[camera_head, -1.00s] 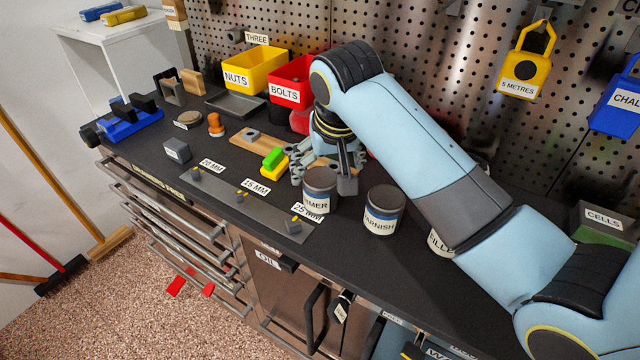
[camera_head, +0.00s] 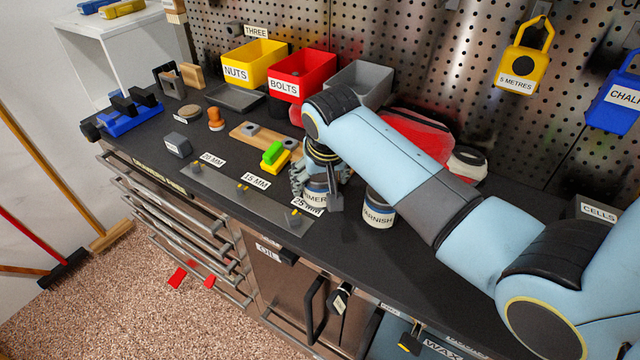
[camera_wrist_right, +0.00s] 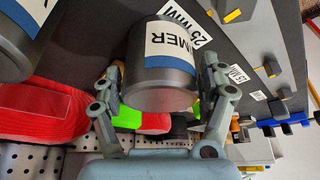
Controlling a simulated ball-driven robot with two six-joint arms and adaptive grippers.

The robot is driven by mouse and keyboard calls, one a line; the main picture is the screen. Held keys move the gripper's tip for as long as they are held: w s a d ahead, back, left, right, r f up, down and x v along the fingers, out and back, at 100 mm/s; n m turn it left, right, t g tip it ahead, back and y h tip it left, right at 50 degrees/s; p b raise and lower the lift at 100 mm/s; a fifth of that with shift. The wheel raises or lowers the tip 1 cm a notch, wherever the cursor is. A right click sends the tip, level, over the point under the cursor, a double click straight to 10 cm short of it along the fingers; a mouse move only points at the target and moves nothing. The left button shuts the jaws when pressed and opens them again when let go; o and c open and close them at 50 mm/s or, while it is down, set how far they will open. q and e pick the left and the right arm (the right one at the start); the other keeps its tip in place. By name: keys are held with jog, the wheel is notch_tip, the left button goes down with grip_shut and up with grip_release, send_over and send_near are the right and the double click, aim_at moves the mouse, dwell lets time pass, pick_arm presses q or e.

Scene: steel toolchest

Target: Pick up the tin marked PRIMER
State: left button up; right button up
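The PRIMER tin (camera_head: 315,197), a dark grey tin with a white and blue label, stands on the dark worktop, its top partly hidden by my right gripper (camera_head: 318,188). In the right wrist view, the PRIMER tin (camera_wrist_right: 160,75) lies between the two fingers of my right gripper (camera_wrist_right: 163,72). The fingers are spread, one on each side of it. A narrow gap shows on the right; contact on the left is unclear. My left gripper is not in view.
The VARNISH tin (camera_head: 379,208) stands close to the right. A steel strip (camera_head: 250,205) with size labels lies to the left, and a green and yellow block (camera_head: 274,158) sits behind. The yellow NUTS bin (camera_head: 254,66) and red BOLTS bin (camera_head: 302,76) stand at the back.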

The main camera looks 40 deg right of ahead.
jog(key=c, duration=1.1)
